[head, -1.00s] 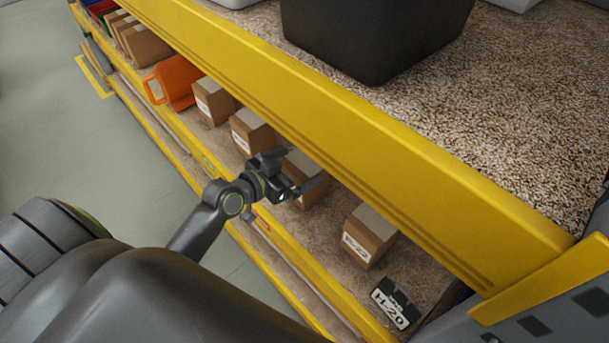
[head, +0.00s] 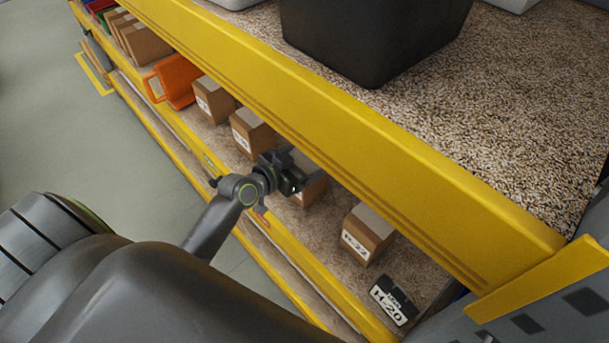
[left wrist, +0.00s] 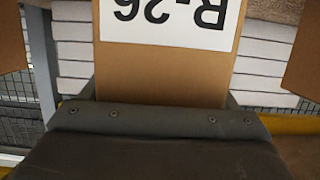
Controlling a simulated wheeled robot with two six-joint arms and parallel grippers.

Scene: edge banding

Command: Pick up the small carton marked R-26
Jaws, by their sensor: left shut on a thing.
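The small carton marked R-26 (left wrist: 168,70) is brown with a white label, and its lettering appears upside down in the left wrist view. It fills the middle of that view, directly in front of the gripper. In the head view the same carton (head: 313,192) is mostly hidden behind my left gripper (head: 297,178), on the lower shelf. My left gripper is shut on this carton; the fingers (left wrist: 160,100) show only partly at its sides. My right gripper is not in view.
Other cartons (head: 252,134) and an orange bin (head: 175,80) are to the left. The upper shelf's yellow beam (head: 350,140) overhangs them.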

